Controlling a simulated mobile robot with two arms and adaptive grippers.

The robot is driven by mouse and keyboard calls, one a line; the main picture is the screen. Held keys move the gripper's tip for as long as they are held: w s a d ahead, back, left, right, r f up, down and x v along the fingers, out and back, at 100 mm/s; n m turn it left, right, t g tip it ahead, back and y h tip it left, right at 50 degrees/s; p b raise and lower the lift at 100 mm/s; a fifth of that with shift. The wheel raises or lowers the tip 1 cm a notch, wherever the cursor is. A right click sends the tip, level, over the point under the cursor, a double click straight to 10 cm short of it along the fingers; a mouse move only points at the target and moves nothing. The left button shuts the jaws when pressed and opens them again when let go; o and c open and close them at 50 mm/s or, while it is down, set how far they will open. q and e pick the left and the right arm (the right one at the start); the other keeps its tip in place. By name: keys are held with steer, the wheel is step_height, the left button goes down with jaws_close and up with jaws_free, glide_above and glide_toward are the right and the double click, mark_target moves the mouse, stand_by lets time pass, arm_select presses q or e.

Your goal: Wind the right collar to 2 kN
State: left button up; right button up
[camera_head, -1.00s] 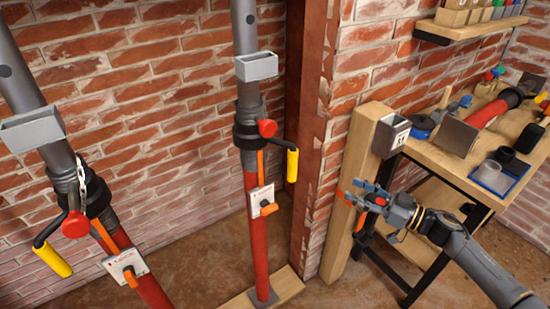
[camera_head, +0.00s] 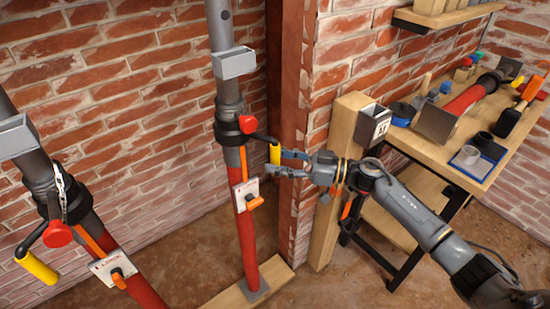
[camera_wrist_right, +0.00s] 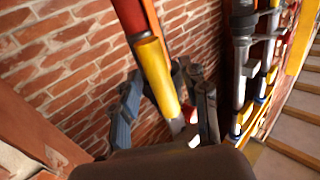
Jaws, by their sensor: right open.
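The right prop stands upright with a dark right collar (camera_head: 230,128) on it. A red knob (camera_head: 247,124) and a crank with a yellow grip (camera_head: 275,153) stick out from the collar. My right gripper (camera_head: 279,163) is open, its fingers reaching the yellow grip from the right. In the wrist view the yellow grip (camera_wrist_right: 158,78) runs between the two spread fingers of my right gripper (camera_wrist_right: 166,88). I cannot tell whether they touch it. A white gauge plate (camera_head: 245,193) with an orange pointer sits below the collar; its reading is too small. My left gripper is out of view.
A tilted left prop has its own collar, yellow grip (camera_head: 36,267) and gauge plate (camera_head: 113,267). A rusty steel column (camera_head: 292,90) and a wooden post (camera_head: 340,130) stand close behind my right gripper. A cluttered workbench (camera_head: 460,135) is at right.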

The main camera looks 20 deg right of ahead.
steer(key=shift+w+a, duration=0.3)
steer(key=shift+a, duration=0.15)
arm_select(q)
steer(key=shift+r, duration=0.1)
arm_select(e)
jaws_close()
